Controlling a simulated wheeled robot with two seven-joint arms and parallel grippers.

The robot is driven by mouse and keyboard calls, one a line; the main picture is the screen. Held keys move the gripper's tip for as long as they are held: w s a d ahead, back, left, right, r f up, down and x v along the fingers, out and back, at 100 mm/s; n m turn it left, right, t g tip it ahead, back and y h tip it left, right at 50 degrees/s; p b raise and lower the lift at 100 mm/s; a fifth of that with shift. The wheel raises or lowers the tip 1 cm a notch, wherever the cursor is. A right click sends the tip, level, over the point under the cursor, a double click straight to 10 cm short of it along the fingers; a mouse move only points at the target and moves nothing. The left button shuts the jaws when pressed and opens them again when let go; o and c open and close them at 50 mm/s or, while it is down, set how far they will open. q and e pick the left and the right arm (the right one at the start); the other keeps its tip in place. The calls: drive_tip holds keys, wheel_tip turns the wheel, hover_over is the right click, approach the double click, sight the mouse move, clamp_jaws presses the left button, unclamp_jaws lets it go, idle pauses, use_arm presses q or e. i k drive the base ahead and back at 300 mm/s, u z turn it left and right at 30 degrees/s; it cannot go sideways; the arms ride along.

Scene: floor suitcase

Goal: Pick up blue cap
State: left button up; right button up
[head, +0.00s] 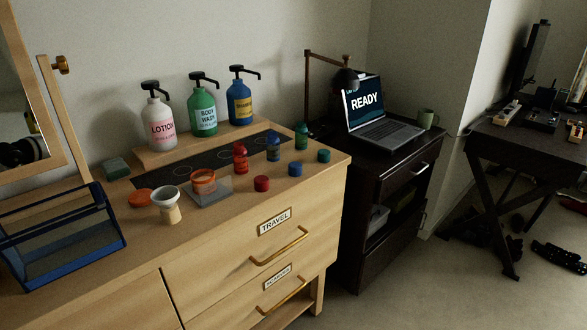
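The small round blue cap (295,169) lies on the wooden dresser top, near its front right. A red cap (262,183) lies to its left and a green cap (323,156) to its right, both apart from it. Behind it stand a small red bottle (240,158), a small blue bottle (273,148) and a small green bottle (301,136). Neither of my grippers shows in the head view.
Pump bottles (203,105) stand on a raised shelf at the back. A white funnel (168,203), an orange jar (204,182), an orange lid (141,198) and a blue mesh basket (62,240) stand left. A dark cabinet (385,180) with a laptop (375,115) stands right.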

sight(295, 168)
drive_tip(key=z, duration=1.3)
drive_tip(key=i, duration=0.9)
drive_tip(key=u, duration=2.15)
